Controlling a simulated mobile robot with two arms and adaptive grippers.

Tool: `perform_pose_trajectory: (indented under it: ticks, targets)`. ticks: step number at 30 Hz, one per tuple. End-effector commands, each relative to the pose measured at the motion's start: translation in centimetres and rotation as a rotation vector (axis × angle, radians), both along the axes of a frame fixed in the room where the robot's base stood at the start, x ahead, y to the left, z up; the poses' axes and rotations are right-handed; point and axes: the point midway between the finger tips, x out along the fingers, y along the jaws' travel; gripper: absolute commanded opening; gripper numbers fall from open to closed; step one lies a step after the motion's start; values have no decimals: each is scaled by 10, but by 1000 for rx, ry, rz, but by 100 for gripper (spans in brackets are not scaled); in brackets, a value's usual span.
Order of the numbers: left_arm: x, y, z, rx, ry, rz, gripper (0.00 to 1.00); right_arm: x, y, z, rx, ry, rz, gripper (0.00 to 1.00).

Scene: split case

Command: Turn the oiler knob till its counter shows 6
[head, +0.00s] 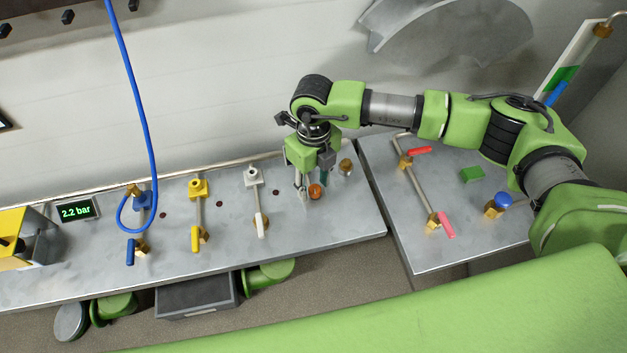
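My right gripper (312,182) points down near the right end of the left bench. A small orange-copper round part (316,191) sits at its fingertips; it may be the oiler knob. A brass round fitting (346,166) stands just right of the gripper. The fingers look spaced apart, but I cannot tell whether they touch the copper part. A dark teal piece shows beside the fingers, unclear. No counter digits can be read near the gripper. My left gripper is not in view.
The left bench (340,221) holds blue, yellow and white-handled valves (261,222) and a display (76,211) reading 2.2 bar. A narrow gap separates the benches.

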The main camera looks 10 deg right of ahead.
Motion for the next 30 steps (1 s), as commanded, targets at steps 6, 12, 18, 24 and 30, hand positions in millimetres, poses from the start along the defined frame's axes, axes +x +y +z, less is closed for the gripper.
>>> perform_pose_trajectory:
  ticks: [6, 12, 18, 24, 30]
  targets:
    - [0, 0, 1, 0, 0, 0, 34, 0, 0, -6, 1, 0, 0, 38]
    - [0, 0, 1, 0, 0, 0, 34, 0, 0, -6, 1, 0, 0, 27]
    - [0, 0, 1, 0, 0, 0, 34, 0, 0, -6, 1, 0, 0, 0]
    - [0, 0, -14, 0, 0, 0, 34, 0, 0, -11, 0, -1, -67, 0]
    - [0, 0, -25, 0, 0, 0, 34, 1, -1, -8, 0, -1, -168, 0]
